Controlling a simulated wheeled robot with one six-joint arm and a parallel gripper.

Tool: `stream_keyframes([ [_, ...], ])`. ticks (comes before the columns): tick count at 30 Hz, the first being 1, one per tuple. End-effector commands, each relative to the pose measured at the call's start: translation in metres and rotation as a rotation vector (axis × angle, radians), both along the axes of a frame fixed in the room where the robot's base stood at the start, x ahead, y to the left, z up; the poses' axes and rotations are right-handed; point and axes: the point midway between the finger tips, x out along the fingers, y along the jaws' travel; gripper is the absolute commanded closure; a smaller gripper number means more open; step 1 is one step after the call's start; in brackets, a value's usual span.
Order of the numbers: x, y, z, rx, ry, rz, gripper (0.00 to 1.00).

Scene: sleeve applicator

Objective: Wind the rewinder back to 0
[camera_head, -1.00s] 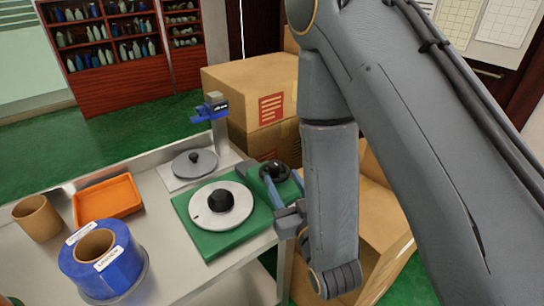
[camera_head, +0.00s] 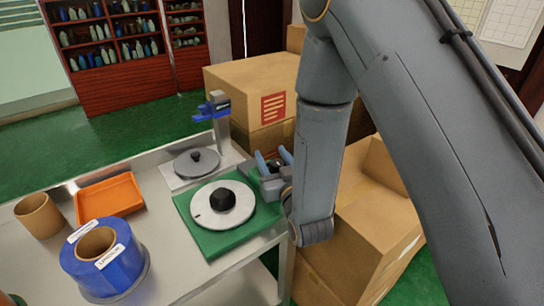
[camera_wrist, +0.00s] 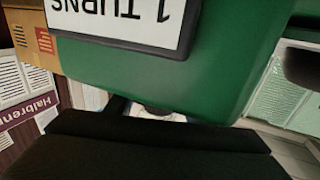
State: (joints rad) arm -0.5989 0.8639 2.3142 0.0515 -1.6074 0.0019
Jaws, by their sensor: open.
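The rewinder is a green base (camera_head: 215,243) with a pale round plate (camera_head: 237,212) and a black hub (camera_head: 222,200) on top, at the table's right end. In the wrist view its green body (camera_wrist: 220,75) shows close up, with a white label (camera_wrist: 130,22) reading upside down "1 TURNS". My gripper (camera_head: 273,158) is open at the right rear corner of the base, fingers pointing up and away. A dark part, likely the rewinder's black knob, shows between or behind the fingers, mostly hidden. I cannot tell whether they touch it. A black shape fills the bottom of the wrist view.
A grey disc stand with a blue-topped post (camera_head: 196,162) stands behind the rewinder. An orange tray (camera_head: 108,200), a brown cardboard ring (camera_head: 40,215) and a blue labelled roll (camera_head: 103,262) occupy the table's left. Cardboard boxes (camera_head: 240,90) stand behind and right.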

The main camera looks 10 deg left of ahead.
Motion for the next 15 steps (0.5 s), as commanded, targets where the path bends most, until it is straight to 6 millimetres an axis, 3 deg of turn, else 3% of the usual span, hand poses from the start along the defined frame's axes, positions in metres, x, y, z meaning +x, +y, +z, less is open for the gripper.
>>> stream_keyframes([
  [4, -0.0001, -0.0001, -0.0002, 0.0, 0.0, 0.0, 0.52],
  [11, -0.0003, -0.0001, -0.0002, 0.0, 0.0, 0.0, 0.91],
  [15, -0.0003, -0.0002, -0.0003, 0.0, 0.0, 0.003, 0.94],
])
